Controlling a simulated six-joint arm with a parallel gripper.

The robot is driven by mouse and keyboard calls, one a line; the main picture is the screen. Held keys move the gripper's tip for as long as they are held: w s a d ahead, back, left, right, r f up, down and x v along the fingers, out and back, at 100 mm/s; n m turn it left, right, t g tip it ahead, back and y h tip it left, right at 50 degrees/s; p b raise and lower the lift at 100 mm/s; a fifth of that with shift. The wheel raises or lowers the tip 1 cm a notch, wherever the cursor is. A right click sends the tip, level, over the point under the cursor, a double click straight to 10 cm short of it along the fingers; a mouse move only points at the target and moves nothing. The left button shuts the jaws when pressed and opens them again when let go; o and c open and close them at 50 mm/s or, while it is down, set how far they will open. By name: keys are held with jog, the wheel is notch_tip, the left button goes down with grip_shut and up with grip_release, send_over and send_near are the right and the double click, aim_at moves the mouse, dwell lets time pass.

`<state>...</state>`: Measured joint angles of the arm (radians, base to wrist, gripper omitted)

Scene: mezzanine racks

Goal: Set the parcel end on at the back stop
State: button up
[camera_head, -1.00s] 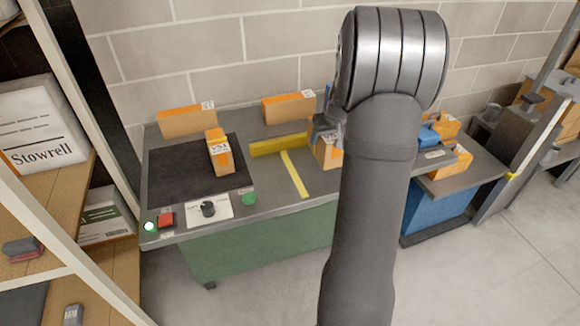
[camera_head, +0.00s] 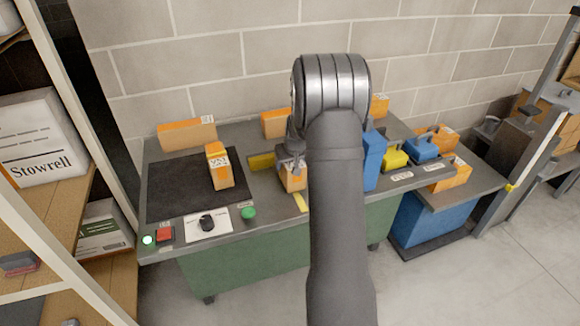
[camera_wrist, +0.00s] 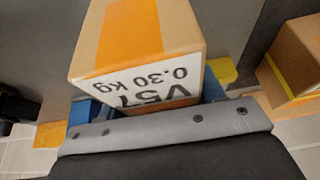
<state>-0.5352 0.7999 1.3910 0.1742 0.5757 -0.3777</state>
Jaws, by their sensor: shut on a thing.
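The parcel, a brown box with an orange band and a white label, is held by my gripper (camera_head: 291,160). In the head view the parcel (camera_head: 293,180) is in front of the yellow bar, over the grey bench by the yellow strip (camera_head: 300,202). In the wrist view the parcel (camera_wrist: 125,40) fills the space between my blue fingers, its label reading 0.30 kg. I cannot tell whether it touches the bench. The raised yellow bar (camera_head: 262,161), likely the back stop, is partly hidden by my arm.
Another parcel (camera_head: 220,168) stands on the black mat (camera_head: 175,190) at left. Boxes (camera_head: 187,134) stand along the wall. Blue and yellow items (camera_head: 395,158) stand right of my arm.

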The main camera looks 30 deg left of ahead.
jog(key=shift+f, duration=0.7)
jog(key=shift+f, duration=0.1)
jog(key=o, duration=1.2)
jog(key=shift+f, duration=0.1)
jog(key=shift+c, duration=0.2)
jog(key=v, duration=1.2)
notch_tip(320, 180, up, 8)
